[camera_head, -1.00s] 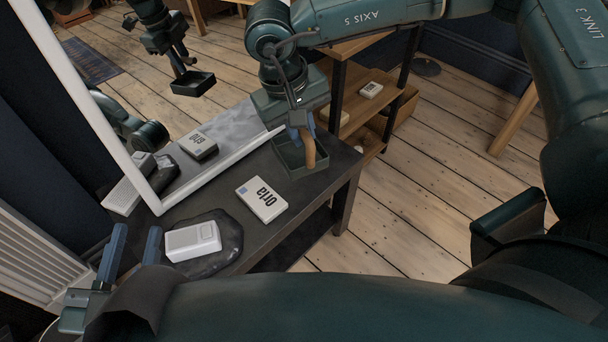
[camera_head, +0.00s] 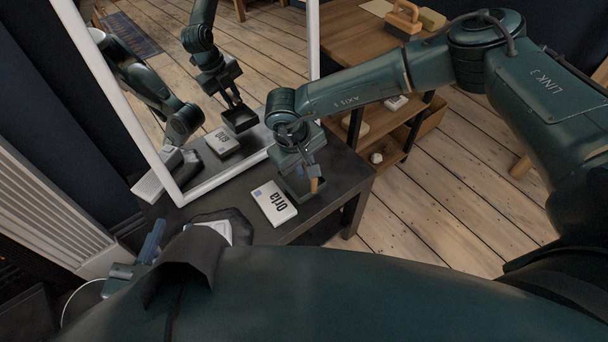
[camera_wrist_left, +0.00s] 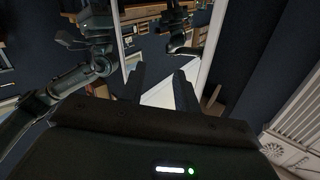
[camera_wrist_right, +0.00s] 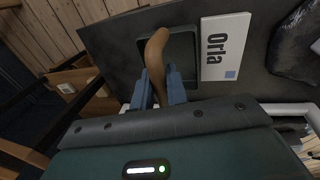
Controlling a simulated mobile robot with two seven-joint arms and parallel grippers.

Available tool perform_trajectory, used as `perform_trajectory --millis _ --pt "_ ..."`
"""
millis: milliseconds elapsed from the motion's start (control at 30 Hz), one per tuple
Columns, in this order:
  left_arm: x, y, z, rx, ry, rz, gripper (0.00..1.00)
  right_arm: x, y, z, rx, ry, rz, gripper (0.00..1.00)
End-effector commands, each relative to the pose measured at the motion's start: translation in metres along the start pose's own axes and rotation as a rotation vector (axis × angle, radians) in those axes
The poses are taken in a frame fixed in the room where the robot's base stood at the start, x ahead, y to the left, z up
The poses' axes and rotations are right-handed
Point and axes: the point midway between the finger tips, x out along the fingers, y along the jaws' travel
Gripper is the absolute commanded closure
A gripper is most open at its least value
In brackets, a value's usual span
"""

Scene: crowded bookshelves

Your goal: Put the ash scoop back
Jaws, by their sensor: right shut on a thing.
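The ash scoop, a dark square pan (camera_head: 296,188) with a curved brown wooden handle (camera_wrist_right: 154,62), is at the far end of the black table. My right gripper (camera_head: 312,175) is shut on the handle from above; its blue fingers hide part of the handle. In the right wrist view the pan (camera_wrist_right: 181,48) lies beside the white "orla" box. I cannot tell if it touches the table. My left gripper (camera_wrist_left: 160,88) is open and empty in the left wrist view; in the head view it is partly hidden at the lower left.
The black table (camera_head: 325,207) carries the white "orla" box (camera_head: 274,203) and a white device (camera_head: 215,228) on a dark lump. A white-framed mirror (camera_head: 105,95) stands along its left, reflecting my arm and scoop. A wooden shelf unit (camera_head: 345,37) stands behind right.

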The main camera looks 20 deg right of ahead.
Motion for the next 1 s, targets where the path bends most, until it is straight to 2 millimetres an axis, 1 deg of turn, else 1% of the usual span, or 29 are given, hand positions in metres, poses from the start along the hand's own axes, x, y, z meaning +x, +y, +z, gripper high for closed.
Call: perform_trajectory --millis 33,100,167,233,467,600,633,900,1000 --pt "0.001 0.001 0.003 0.006 0.016 0.002 0.68 0.012 -0.004 0.001 -0.001 -0.001 0.0 1.0" --pt "0.001 0.002 0.002 0.013 0.037 0.003 0.68 0.022 -0.006 0.001 -0.001 -0.002 0.001 1.0" --pt "0.001 0.003 0.001 0.018 0.051 0.003 0.68 0.028 -0.007 0.001 -0.001 -0.001 0.0 1.0" --pt "0.001 0.003 0.0 0.02 0.059 0.004 0.68 0.03 -0.007 0.0 0.0 0.0 0.0 1.0" --pt "0.001 0.003 -0.001 0.02 0.06 0.004 0.68 0.029 -0.007 0.0 0.0 0.0 0.0 1.0" --pt "0.001 0.004 0.0 0.024 0.077 0.004 0.68 0.034 -0.008 0.0 0.0 0.0 0.0 1.0" --pt "0.001 0.004 -0.001 0.025 0.083 0.005 0.68 0.034 -0.008 0.001 0.0 -0.001 0.0 0.84" --pt "0.001 0.004 -0.002 0.025 0.081 0.005 0.68 0.033 -0.008 0.001 0.0 -0.001 0.0 0.63" --pt "0.001 0.004 -0.002 0.026 0.081 0.005 0.68 0.033 -0.008 0.001 0.0 -0.001 0.0 0.63"
